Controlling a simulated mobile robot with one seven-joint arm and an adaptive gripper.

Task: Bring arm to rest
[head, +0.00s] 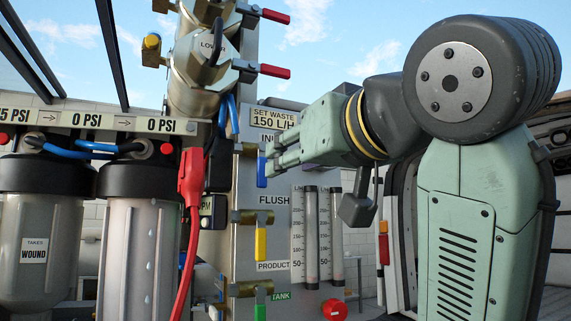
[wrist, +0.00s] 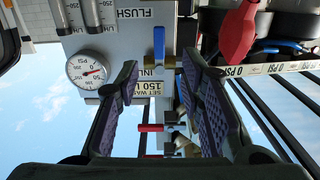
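My gripper (head: 276,155) is raised in front of the valve panel (head: 245,215), with its fingertips close to the blue valve handle (head: 261,168). In the wrist view, which shows the scene upside down, the two purple-padded fingers (wrist: 162,95) stand wide apart with nothing held between them. The blue handle (wrist: 159,48) shows beyond the gap between the fingertips. I cannot tell how far the tips are from it. My arm comes in from the right of the head view.
Below the blue handle are a yellow handle (head: 261,244) and a green one (head: 260,312). Flow tubes (head: 311,235) stand right of them. Filter housings (head: 140,235) and a red clamp with cable (head: 191,180) are left. A gauge (wrist: 87,70) shows in the wrist view.

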